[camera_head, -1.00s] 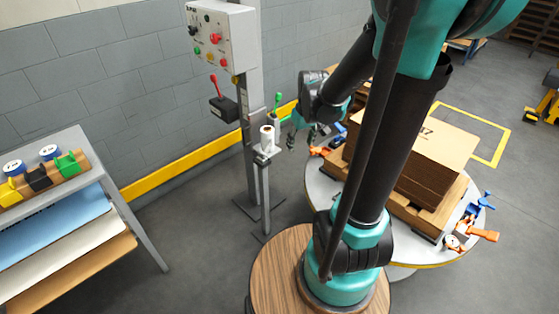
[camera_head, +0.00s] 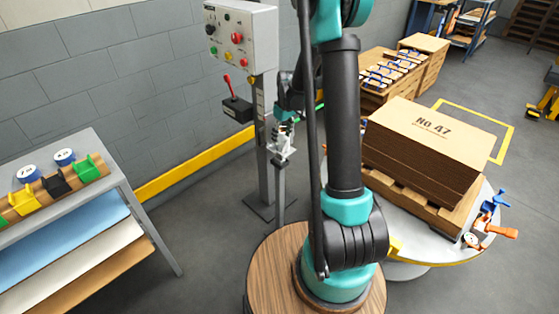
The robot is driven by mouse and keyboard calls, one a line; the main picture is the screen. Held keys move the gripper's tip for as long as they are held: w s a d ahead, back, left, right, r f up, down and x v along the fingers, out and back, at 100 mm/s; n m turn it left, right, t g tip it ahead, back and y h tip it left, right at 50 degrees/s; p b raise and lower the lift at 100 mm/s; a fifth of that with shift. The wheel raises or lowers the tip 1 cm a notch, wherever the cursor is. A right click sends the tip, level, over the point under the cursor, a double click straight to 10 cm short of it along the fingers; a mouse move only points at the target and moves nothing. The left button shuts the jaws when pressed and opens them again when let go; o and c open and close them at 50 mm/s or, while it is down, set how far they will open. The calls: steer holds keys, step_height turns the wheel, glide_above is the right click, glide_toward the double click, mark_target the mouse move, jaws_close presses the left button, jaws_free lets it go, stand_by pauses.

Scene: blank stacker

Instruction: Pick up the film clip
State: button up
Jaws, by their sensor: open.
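My gripper (camera_head: 284,132) is open, at the end of my arm near the top of a slim grey post stand (camera_head: 283,154) left of my arm. It partly covers the small items on the stand, and I cannot tell if it touches them. No single object is clearly the film clip. Yellow (camera_head: 22,200), black (camera_head: 55,184) and green (camera_head: 86,168) clip-like pieces sit on the bar of the left rack. Blue (camera_head: 494,201) and orange (camera_head: 498,230) clamp-like pieces lie on the round table (camera_head: 455,247) at the right.
A control box (camera_head: 240,37) on a post stands behind the small stand, with a red-handled lever box (camera_head: 237,108) below. A stack of boards marked No 47 (camera_head: 420,165) fills much of the round table. A yellow rail (camera_head: 195,163) runs along the wall. Floor left of the stand is clear.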

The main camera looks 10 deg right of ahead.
mark_target(280, 153)
steer(key=f, duration=1.1)
steer(key=shift+w+a+f, duration=0.1)
steer(key=shift+w+a, duration=0.3)
jaws_close()
